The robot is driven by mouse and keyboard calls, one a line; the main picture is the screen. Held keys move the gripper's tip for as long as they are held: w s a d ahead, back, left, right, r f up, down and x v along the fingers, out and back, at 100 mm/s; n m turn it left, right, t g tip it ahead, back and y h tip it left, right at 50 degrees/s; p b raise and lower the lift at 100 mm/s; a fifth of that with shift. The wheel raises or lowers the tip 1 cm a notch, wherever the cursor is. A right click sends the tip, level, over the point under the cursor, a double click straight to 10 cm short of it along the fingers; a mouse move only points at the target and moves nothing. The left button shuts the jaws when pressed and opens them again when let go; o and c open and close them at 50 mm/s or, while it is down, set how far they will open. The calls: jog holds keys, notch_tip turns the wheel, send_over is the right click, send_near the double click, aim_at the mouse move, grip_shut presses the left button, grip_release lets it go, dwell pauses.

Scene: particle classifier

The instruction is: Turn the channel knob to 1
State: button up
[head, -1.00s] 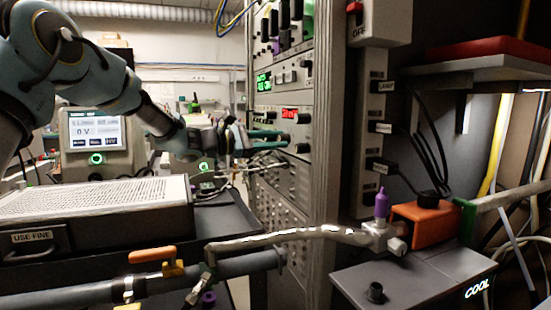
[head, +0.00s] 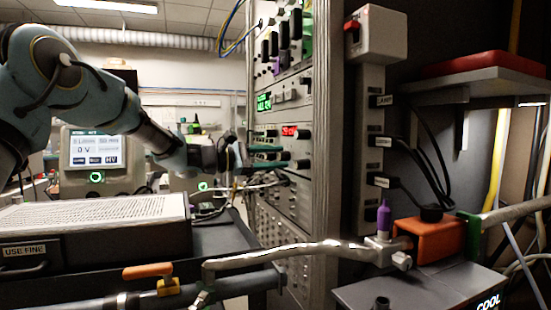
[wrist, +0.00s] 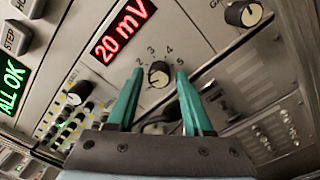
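In the wrist view, a small round dark knob (wrist: 158,74) with a light pointer sits on the grey panel. Printed numbers 2, 3, 4 and 5 ring its upper side; the 1 is not clear. The pointer's exact direction is hard to read. My gripper (wrist: 160,72) is open, its two teal fingers on either side of this knob with gaps showing. Whether the tips reach the knob's depth I cannot tell. In the head view, my gripper (head: 283,157) is at the rack front, below the red display, and the knob itself is hard to make out.
A red display (wrist: 123,30) reading 20 mV is above left of the knob. Other knobs lie at upper right (wrist: 243,13) and left (wrist: 79,92). Cables (head: 262,183) run just below my gripper at the rack (head: 322,200). A vented box (head: 95,215) stands below my arm.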

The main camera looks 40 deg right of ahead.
jog(key=shift+o, duration=0.8)
jog(key=b+v, duration=0.1)
jog(key=v, duration=0.9)
jog(key=shift+a, duration=0.4)
jog(key=shift+w, duration=0.15)
